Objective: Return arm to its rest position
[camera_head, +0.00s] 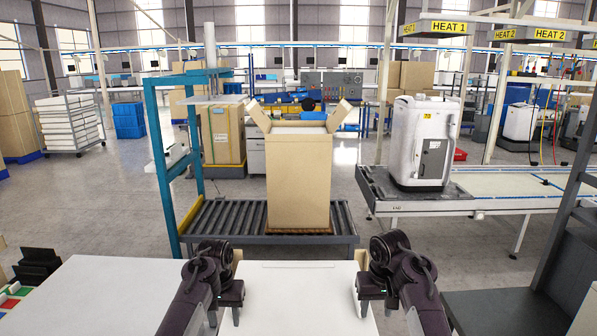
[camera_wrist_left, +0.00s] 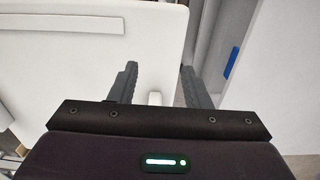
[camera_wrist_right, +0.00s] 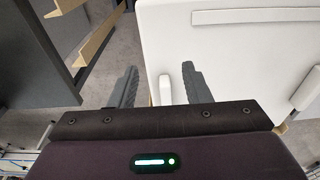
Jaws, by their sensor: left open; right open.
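My left gripper (camera_head: 224,308) is at the bottom left of centre in the head view, beside the left edge of a white panel-like object (camera_head: 295,300). Its two dark fingers stand apart in the left wrist view (camera_wrist_left: 158,88), with nothing gripped between them. My right gripper (camera_head: 375,300) is at the right edge of the same white object. Its fingers are also apart and empty in the right wrist view (camera_wrist_right: 158,88). A small white tab shows behind the fingers in each wrist view; I cannot tell whether any finger touches the object.
A tall open cardboard box (camera_head: 299,180) stands on a roller conveyor (camera_head: 225,217) ahead. A white appliance (camera_head: 424,140) sits on another conveyor at the right. A teal frame (camera_head: 160,150) stands at the left. A white table (camera_head: 100,290) is at the lower left. Open floor (camera_head: 90,200) lies beyond it.

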